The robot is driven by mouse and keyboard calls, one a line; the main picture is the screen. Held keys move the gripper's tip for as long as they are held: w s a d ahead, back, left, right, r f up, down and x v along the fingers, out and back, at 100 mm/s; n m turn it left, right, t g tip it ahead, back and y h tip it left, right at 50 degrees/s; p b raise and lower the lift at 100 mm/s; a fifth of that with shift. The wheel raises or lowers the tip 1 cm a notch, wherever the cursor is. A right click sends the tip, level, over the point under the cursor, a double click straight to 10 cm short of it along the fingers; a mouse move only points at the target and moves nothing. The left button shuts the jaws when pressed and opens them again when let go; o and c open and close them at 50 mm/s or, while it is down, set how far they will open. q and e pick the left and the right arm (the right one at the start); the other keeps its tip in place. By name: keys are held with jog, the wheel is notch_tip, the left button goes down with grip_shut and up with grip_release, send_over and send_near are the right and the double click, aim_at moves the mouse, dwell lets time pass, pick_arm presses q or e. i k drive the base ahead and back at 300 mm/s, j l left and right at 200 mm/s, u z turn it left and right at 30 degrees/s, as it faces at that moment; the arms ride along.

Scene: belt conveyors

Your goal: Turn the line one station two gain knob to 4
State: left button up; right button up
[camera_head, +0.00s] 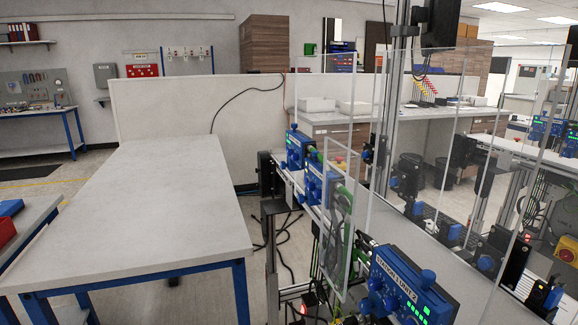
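Several blue control boxes with knobs stand along the conveyor line. The nearest blue box (408,290) is at the lower right; its tilted label seems to read "STATION 1 LINE 2". It has blue knobs and green lit indicators, and its lower part is cut off by the picture's edge. Two more blue boxes, a middle one (316,183) and a farther one (296,150), stand near the centre with green lights. Their labels and knob settings are too small to read. Neither of my grippers is in view.
A long grey table (150,200) with blue legs fills the left-centre, its top bare. Clear upright panels (338,215) stand by the boxes. Cables hang below them. A red bin (6,231) sits at the left edge. Floor shows between table and conveyor.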

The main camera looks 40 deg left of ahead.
aim_at(317, 194)
jog(key=u, duration=0.95)
